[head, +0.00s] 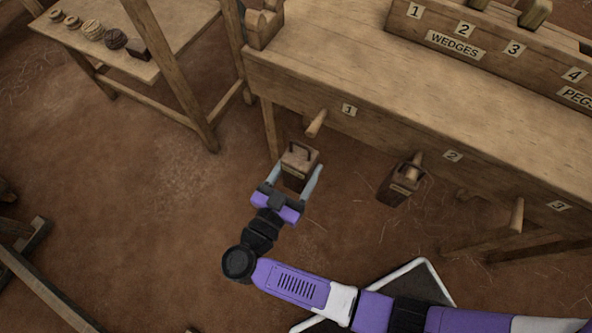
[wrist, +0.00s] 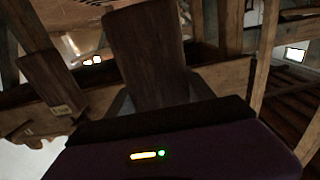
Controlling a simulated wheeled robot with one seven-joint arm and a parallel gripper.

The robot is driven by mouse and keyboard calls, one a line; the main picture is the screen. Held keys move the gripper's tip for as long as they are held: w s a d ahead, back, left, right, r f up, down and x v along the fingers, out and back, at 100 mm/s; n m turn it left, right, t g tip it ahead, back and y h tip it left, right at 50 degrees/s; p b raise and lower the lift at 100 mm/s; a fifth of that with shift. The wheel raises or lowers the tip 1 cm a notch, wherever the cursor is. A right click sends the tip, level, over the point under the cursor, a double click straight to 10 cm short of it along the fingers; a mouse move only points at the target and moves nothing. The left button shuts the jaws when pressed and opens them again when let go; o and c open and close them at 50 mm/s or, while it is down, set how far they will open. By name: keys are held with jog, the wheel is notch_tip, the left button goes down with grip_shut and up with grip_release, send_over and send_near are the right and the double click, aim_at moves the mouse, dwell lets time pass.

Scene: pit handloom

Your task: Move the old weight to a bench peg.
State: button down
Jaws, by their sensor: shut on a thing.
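A wooden block weight with a loop handle on top (head: 298,160) is held between the two fingers of my gripper (head: 295,178), in front of the bench and just below peg 1 (head: 316,124). It is apart from that peg in the head view. In the wrist view the held block (wrist: 148,60) fills the middle, above the purple gripper body. A second similar weight (head: 401,184) hangs at peg 2 (head: 415,162). Peg 3 (head: 517,216) is bare. I cannot tell from looks which weight is the old one.
The bench (head: 400,108) carries a rack (head: 490,42) labelled WEDGES and PEGS. A side table (head: 150,62) at the upper left holds balls, rings and a dark block. A wooden frame (head: 40,275) lies at the lower left. Open floor (head: 150,200) lies left of my gripper.

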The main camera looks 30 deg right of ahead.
jog(key=x, duration=0.7)
jog(key=shift+f, duration=0.3)
dwell(0.4)
jog(key=shift+w+d, duration=0.1)
dwell(0.4)
jog(key=shift+c, duration=1.4)
grip_release()
jog(key=shift+f, duration=0.1)
